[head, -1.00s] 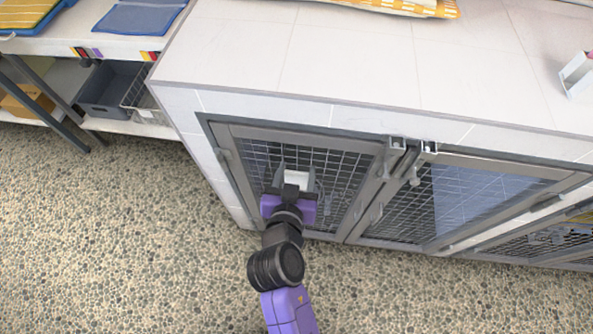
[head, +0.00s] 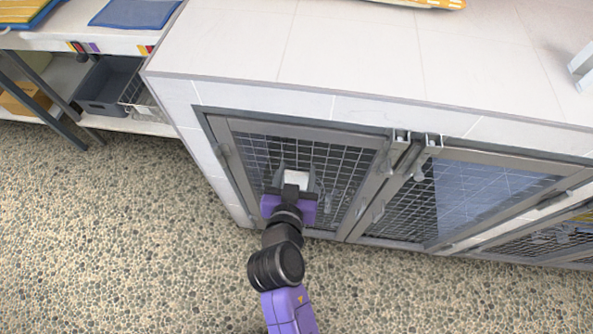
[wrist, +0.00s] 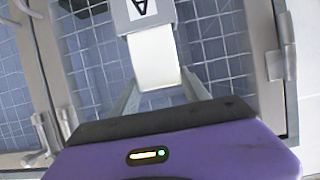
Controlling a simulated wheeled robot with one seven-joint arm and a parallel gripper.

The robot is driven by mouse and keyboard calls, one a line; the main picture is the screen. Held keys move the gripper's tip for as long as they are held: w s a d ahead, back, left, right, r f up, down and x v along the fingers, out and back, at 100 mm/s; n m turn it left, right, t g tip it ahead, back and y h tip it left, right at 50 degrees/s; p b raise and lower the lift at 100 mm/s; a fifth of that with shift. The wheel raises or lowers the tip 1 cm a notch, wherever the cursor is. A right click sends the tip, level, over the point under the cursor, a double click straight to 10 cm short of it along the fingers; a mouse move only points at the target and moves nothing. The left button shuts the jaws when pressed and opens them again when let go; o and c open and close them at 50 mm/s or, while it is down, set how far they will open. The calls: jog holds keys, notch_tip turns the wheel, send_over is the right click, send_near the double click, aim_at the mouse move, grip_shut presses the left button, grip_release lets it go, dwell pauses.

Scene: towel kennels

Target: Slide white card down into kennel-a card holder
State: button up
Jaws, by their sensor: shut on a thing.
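A white card (head: 296,178) is between the fingers of my gripper (head: 297,184), in front of the mesh door of the left kennel (head: 345,150). In the wrist view the card (wrist: 156,62) stretches from between the fingers (wrist: 160,98) to a grey card holder (wrist: 143,18) marked with a letter A. The card's far end meets the holder's edge; I cannot tell how deep it sits inside. My gripper is shut on the card. The holder is mostly hidden behind the card and gripper in the head view.
A second mesh door (head: 410,205) stands to the right, with latches (head: 400,140) between the two doors. The white countertop (head: 330,60) is above. A shelf with a grey bin (head: 108,85) is at left. The pebbled floor (head: 130,250) is clear.

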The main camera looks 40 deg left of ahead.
jog(key=shift+f+b, duration=1.35)
jog(key=shift+f, duration=0.15)
jog(key=o, duration=1.4)
jog(key=shift+v, duration=3.9)
